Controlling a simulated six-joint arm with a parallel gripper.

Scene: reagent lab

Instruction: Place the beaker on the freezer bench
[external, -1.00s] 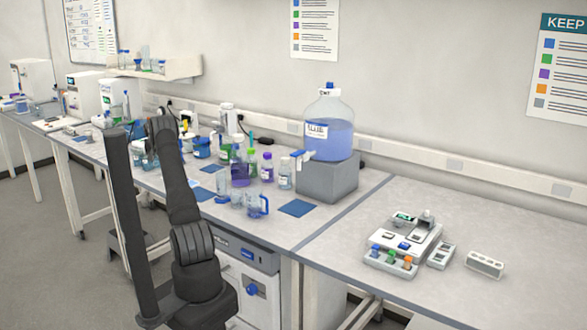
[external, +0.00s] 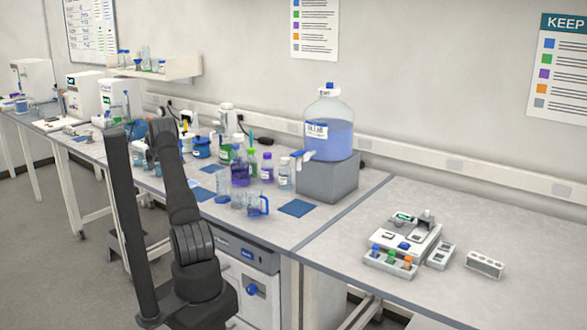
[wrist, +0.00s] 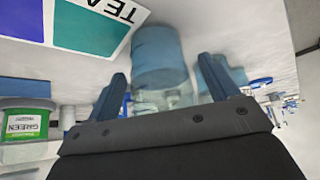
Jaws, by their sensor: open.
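My gripper (wrist: 162,68) is open in the wrist view, with one dark blue finger on each side. A blurred blue cylindrical vessel (wrist: 160,60) shows beyond and between the fingers; I cannot tell whether it is the beaker, and nothing is clearly held. In the external view my arm hides the gripper's end. Clear glassware (external: 238,202) and a jug-like vessel with a blue handle (external: 259,205) stand on the bench to the right of my arm. I cannot tell which vessel is the beaker or which bench is the freezer bench.
Several bottles, including a purple one (external: 240,174), crowd the bench behind. A large blue-filled carboy (external: 329,128) stands on a grey block (external: 328,181). The right bench (external: 480,225) is mostly clear around a device (external: 404,240). A green-labelled container (wrist: 25,122) shows in the wrist view.

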